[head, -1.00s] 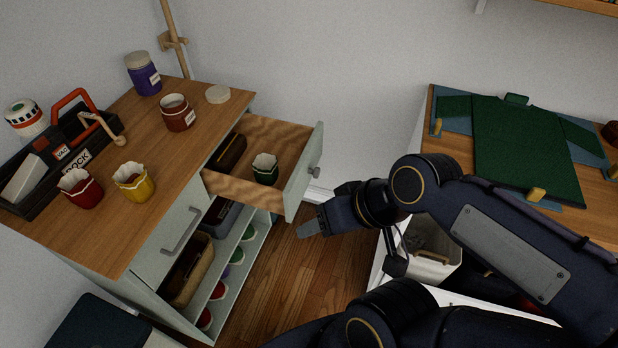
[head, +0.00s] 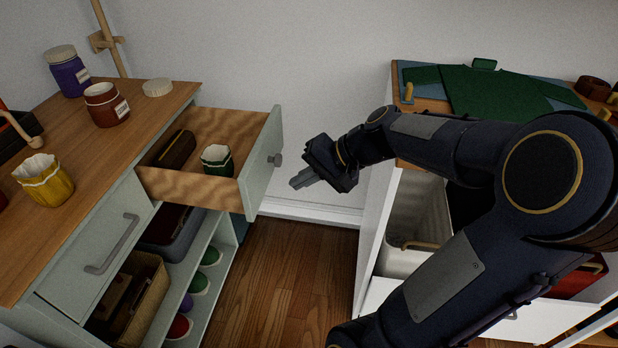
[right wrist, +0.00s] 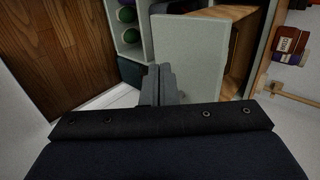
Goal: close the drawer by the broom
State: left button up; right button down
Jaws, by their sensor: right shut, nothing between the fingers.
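In the right wrist view the fingers (right wrist: 165,78) overlap the drawer front (right wrist: 190,50). My left gripper is not in view.
A shut drawer with a bar handle (head: 112,245) is at left. Jars and a yellow cup (head: 44,182) stand on the cabinet top (head: 150,105). Open shelves below hold a basket (head: 140,300). A white unit with a bin (head: 412,235) stands right; bare floor (head: 285,280) lies between.

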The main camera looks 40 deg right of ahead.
jog(key=w+a+f, duration=0.2)
jog(key=w, duration=0.1)
jog(key=w+a+f+b, duration=0.1)
jog(key=w+a, duration=0.1)
jog(key=shift+f, duration=0.2)
jog(key=shift+w+a, duration=0.35)
jog(key=shift+w, duration=0.1)
jog(key=shift+w, duration=0.1)
jog(key=w+a, duration=0.2)
jog(key=w, duration=0.1)
jog(key=w+a+p, duration=0.1)
jog(key=w+a, duration=0.2)
jog(key=w+a+p, duration=0.1)
jog(key=w+a, duration=0.2)
jog(key=shift+w+r, duration=0.15)
jog(key=shift+w, duration=0.25)
jog(key=w+a+p, duration=0.1)
jog(key=w+a, duration=0.1)
jog(key=w, duration=0.1)
jog(key=w+a+p, duration=0.2)
jog(key=w+a, duration=0.1)
jog(key=w+a+p, duration=0.1)
jog(key=w+a, duration=0.1)
jog(key=w, duration=0.2)
jog(key=shift+a, duration=0.3)
jog(key=shift+w+a, duration=0.15)
jog(key=shift+w, duration=0.05)
